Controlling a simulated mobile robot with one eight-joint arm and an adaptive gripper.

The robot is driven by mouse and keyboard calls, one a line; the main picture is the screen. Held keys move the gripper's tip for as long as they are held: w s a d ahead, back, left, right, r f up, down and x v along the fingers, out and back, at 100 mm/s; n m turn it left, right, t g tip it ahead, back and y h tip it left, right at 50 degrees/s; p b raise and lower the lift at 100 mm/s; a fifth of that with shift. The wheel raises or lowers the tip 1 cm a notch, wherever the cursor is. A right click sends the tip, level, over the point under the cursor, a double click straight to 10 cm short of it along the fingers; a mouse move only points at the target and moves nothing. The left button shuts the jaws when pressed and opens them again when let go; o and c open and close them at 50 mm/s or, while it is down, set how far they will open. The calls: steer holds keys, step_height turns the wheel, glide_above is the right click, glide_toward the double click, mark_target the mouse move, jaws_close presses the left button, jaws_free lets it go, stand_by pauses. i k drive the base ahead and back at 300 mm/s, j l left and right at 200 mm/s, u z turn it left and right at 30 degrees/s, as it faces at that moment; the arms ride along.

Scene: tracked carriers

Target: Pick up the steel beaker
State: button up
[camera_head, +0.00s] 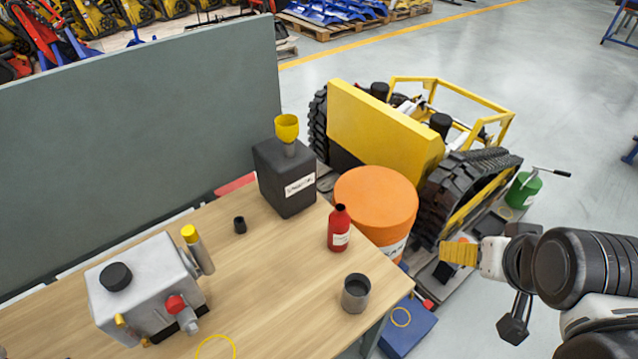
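The steel beaker (355,294) is a small dark grey, open-topped cylinder. It stands upright on the wooden table (268,262), near the table's right edge. My arm comes in from the right side of the picture, beyond the table edge. Its end, with my gripper (508,262), is to the right of the beaker and well apart from it. The fingers are hard to make out against the dark arm parts, so I cannot tell whether they are open or shut.
A red bottle (339,229) stands behind the beaker. A black canister with a yellow funnel (287,178), a small black cup (240,225) and a grey metal unit (146,283) share the table. An orange drum (376,200) and yellow tracked carrier (385,128) stand beyond its right edge.

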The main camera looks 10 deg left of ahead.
mark_target(357, 286)
steer(key=k+j+u, duration=0.15)
steer(key=k+j, duration=0.25)
steer(key=k+j+u, duration=0.1)
steer(key=k+j, duration=0.3)
steer(key=j, duration=0.15)
steer(key=k+j+u, duration=0.15)
steer(key=k+j, duration=0.25)
steer(key=j, duration=0.15)
